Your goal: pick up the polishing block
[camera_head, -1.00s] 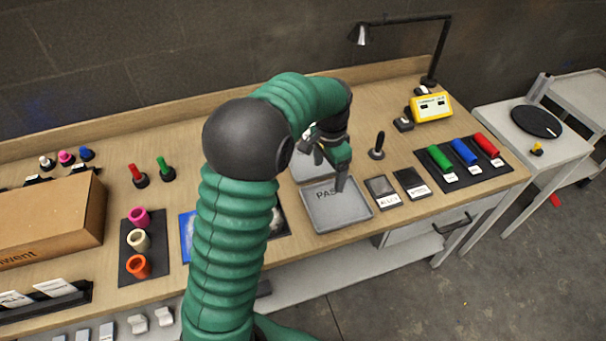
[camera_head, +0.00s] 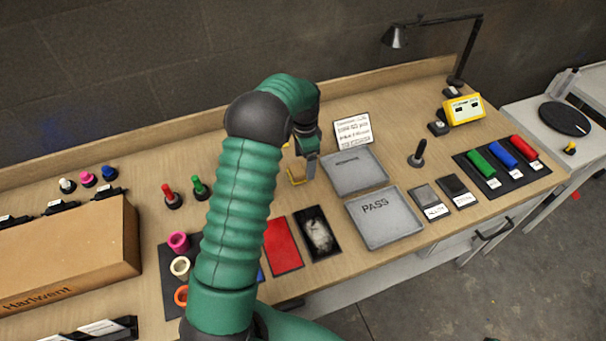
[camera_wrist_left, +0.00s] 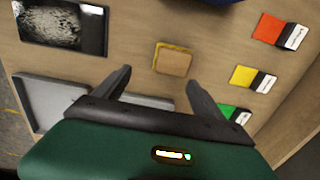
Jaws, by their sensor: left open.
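A small tan block with a yellow edge (camera_wrist_left: 174,60), which looks like the polishing block, lies flat on the wooden bench in the left wrist view. In the head view only a yellow edge (camera_head: 296,180) of it shows beside my left gripper, and the rest is hidden. My left gripper (camera_head: 309,172) points down over the bench, left of the grey trays. In the left wrist view its two fingers (camera_wrist_left: 159,78) are apart with nothing between them, and the block lies just beyond the tips. My right gripper is not in view.
The grey PASS tray (camera_head: 404,232) and another grey tray (camera_head: 375,180) stand to the right. A black tray with a whitish pad (camera_head: 336,243) and a red mat (camera_head: 284,262) lie nearer the front. A white sign (camera_head: 353,130) stands behind.

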